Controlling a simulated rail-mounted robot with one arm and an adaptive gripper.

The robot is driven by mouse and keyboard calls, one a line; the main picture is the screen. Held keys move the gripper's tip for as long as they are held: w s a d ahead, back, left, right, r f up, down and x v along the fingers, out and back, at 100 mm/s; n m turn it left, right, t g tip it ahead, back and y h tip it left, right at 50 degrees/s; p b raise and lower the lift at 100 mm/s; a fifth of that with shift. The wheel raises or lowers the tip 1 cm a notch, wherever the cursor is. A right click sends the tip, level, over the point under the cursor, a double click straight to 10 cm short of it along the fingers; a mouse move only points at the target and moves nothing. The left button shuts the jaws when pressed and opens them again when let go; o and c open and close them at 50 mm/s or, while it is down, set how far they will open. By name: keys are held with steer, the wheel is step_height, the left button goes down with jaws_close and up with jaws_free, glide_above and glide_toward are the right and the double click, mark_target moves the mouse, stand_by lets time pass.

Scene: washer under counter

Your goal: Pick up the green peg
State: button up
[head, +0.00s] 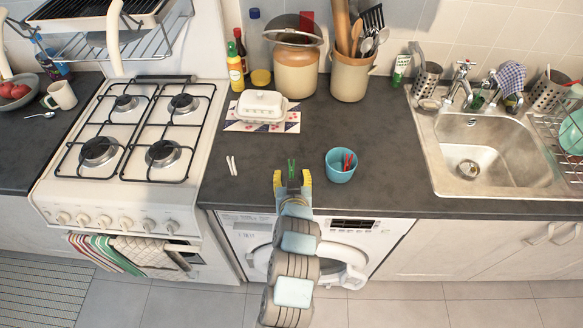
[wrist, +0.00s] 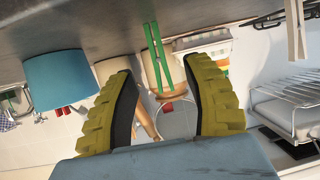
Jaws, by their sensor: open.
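The green peg (head: 292,166) lies on the dark counter near its front edge, above the washer. In the wrist view the green peg (wrist: 157,58) shows just beyond my fingertips, between them. My gripper (head: 292,177) has its yellow fingers spread apart at the counter's front edge, pointing at the peg. In the wrist view my gripper (wrist: 162,82) is open, with no object held between the ridged yellow pads. I cannot tell whether the near end of the peg reaches between the pads.
A blue cup (head: 340,176) holding red pegs stands right of the green peg. White pegs (head: 231,165) lie to its left. A butter dish (head: 262,106) sits behind. The stove (head: 70,195) is at left, the sink (head: 500,180) at right. The counter around the peg is clear.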

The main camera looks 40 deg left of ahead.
mark_target(292, 168)
steer(key=shift+p+x, duration=0.45)
steer(key=shift+x, duration=1.65)
steer(key=shift+r, duration=0.15)
steer(key=c, duration=0.8)
